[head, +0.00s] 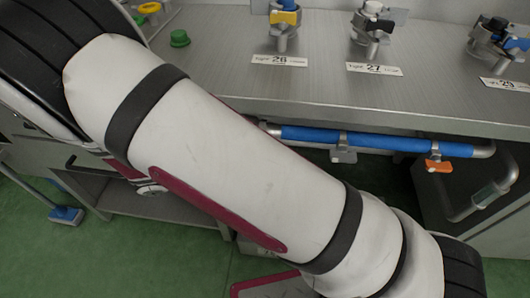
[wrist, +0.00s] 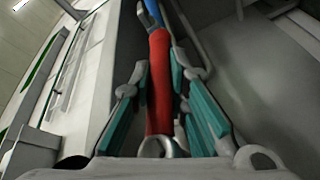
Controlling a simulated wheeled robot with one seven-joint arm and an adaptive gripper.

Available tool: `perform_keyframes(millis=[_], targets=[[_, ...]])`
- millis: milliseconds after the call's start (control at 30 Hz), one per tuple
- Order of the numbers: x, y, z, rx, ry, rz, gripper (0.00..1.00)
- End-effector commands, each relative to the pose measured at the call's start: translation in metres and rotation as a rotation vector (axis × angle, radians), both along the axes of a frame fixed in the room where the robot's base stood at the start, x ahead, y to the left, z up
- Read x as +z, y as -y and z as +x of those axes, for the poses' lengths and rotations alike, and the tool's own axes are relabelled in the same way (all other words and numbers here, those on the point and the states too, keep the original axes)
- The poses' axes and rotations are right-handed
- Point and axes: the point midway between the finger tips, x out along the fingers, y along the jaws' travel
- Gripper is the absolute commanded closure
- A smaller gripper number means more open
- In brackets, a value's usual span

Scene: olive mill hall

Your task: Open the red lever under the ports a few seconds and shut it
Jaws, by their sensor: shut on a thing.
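In the wrist view a red-sleeved bar (wrist: 159,85) runs lengthwise between the two teal-padded fingers of my gripper (wrist: 160,68). The fingers are closed in on it from both sides near their tips. A metal ring or fitting shows at its near end, and a blue section at its far end. I cannot tell whether the red piece is the lever or a pipe sleeve. In the head view my arm hides the gripper and the red piece. Ports marked 26 (head: 284,30), 27 (head: 371,32) and 29 (head: 494,42) stand on the metal bench.
A blue-sleeved pipe (head: 375,141) runs under the bench front (head: 400,105). A small pale lever (head: 343,155) and an orange one (head: 438,165) hang from it. A bent metal pipe (head: 480,198) is at the right. A green cap (head: 179,38) lies on the bench.

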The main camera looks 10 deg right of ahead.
Motion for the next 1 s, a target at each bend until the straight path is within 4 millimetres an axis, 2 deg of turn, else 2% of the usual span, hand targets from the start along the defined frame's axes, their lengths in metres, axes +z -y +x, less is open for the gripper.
perform_keyframes(millis=[367,400,467,500,867,1000], targets=[[0.0005,-0.0006,0.0010,0.004,0.000,-0.003,1.00],[0.0005,-0.0006,0.0010,0.004,0.000,-0.003,0.80],[0.0005,-0.0006,0.0009,0.003,0.000,-0.003,0.67],[0.0004,-0.0005,0.0008,0.003,0.000,-0.003,0.65],[0.0003,-0.0002,0.0003,0.001,-0.001,-0.003,0.65],[-0.0003,-0.0062,0.0005,0.002,-0.001,-0.002,0.65]])
